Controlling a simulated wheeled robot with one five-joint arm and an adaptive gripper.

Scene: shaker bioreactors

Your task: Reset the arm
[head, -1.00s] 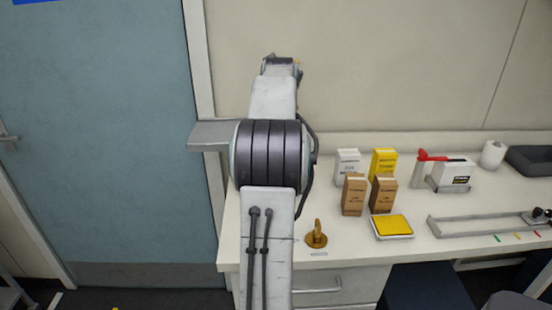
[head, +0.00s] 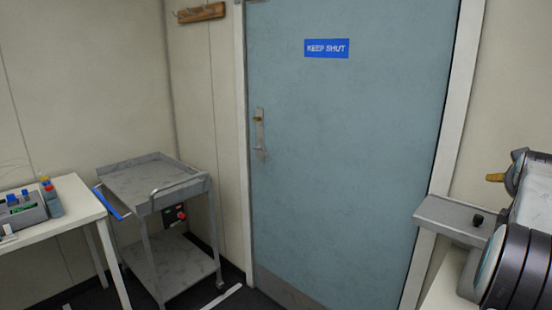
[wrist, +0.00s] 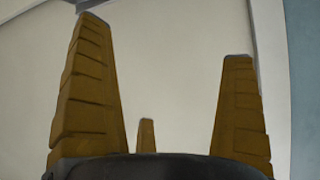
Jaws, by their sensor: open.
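My gripper (wrist: 165,45) fills the wrist view, with its yellow-brown fingers spread apart and nothing between them. A pale wall stands behind the fingers, with a strip of blue at the right edge. In the head view, part of my arm (head: 503,268) shows at the right edge, with dark ringed joints. A small yellow-brown tip (head: 495,177) sticks out to the left beside it. The rest of the gripper is out of frame or hidden there.
A blue door (head: 345,150) with a "KEEP SHUT" sign (head: 327,48) is closed ahead. A grey ledge (head: 448,214) juts out near my arm. A grey trolley (head: 150,178) and a white table (head: 75,208) stand at left. Coat hooks (head: 202,12) hang above.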

